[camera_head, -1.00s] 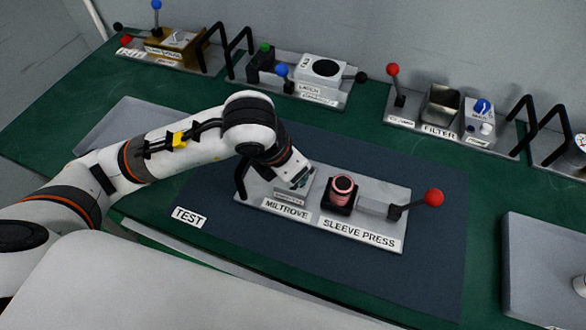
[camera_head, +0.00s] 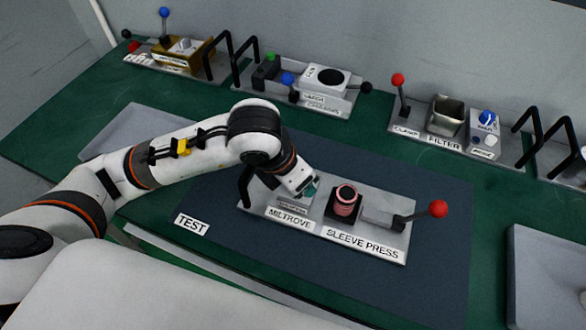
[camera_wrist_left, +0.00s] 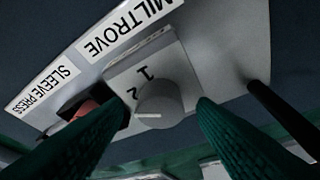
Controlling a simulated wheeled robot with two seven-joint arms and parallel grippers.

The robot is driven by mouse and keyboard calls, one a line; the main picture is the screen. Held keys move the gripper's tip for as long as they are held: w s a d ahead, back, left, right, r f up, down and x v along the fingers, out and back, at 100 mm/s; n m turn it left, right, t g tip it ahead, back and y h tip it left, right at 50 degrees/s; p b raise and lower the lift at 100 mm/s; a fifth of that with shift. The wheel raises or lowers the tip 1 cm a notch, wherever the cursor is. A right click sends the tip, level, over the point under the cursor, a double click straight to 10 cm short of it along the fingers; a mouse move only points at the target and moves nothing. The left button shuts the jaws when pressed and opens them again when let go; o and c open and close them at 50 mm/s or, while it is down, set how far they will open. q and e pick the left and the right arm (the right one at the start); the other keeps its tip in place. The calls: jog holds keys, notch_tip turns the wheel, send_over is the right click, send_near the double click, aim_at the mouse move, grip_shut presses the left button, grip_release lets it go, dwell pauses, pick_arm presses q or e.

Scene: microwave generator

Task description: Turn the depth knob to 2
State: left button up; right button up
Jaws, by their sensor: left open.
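The depth knob (camera_wrist_left: 159,102) is a grey cylinder on a pale box marked 1 and 2, on the MILTROVE and SLEEVE PRESS unit. A short white mark shows on the knob's side facing the bottom of the left wrist view. My left gripper (camera_wrist_left: 157,112) is open, with one green ribbed finger on each side of the knob. Gaps show between the fingers and the knob. In the head view my left gripper (camera_head: 311,190) is over the MILTROVE end of the unit (camera_head: 385,205) and hides the knob. My right gripper is not in view.
The sleeve press (camera_head: 345,202) with its red ring stands just right of my left gripper. A red-balled lever (camera_head: 438,209) is at the unit's right end. A black handle (camera_head: 245,186) is close on the left. Other units line the back.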

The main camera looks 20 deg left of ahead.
pick_arm(q)
jog(key=v, duration=1.1)
jog(key=shift+s+r+b, duration=0.15)
jog(key=shift+r+b, duration=0.2)
jog(key=shift+b, duration=0.05)
jog(key=shift+a, duration=0.1)
